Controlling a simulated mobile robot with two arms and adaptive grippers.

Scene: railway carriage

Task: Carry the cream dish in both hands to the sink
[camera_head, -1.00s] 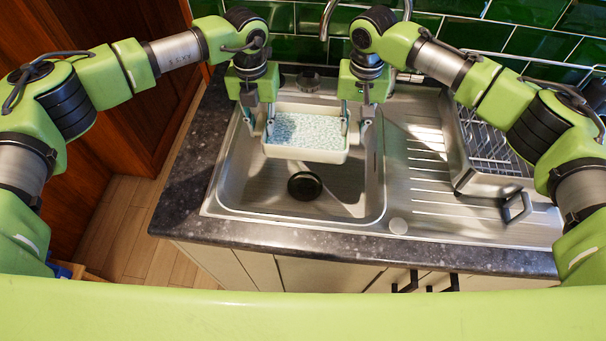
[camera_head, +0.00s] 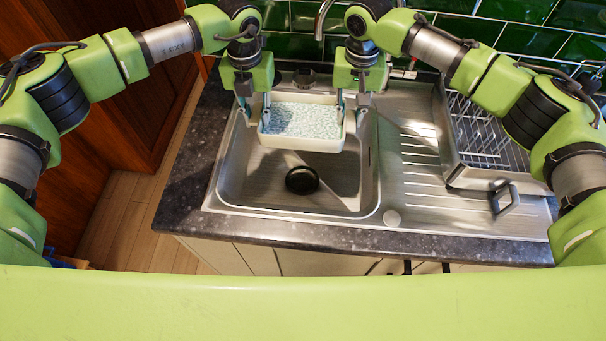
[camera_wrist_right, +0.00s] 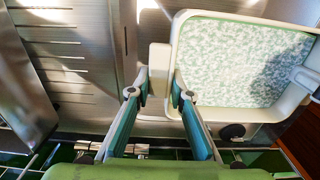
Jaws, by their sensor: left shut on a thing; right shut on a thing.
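The cream dish (camera_head: 302,143) is held level over the back part of the steel sink basin (camera_head: 245,188); its inside has a speckled pale green and white pattern. My left gripper (camera_head: 256,110) is shut on the dish's left end. My right gripper (camera_head: 349,110) is shut on its right end. The gap between dish and basin floor cannot be judged exactly.
A dark round drain (camera_head: 302,180) lies in the basin in front of the dish. A tap (camera_head: 322,20) stands behind. A steel dish rack (camera_head: 485,150) sits right of the ribbed drainboard (camera_head: 420,170). Dark worktop (camera_head: 185,165) borders the sink on the left.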

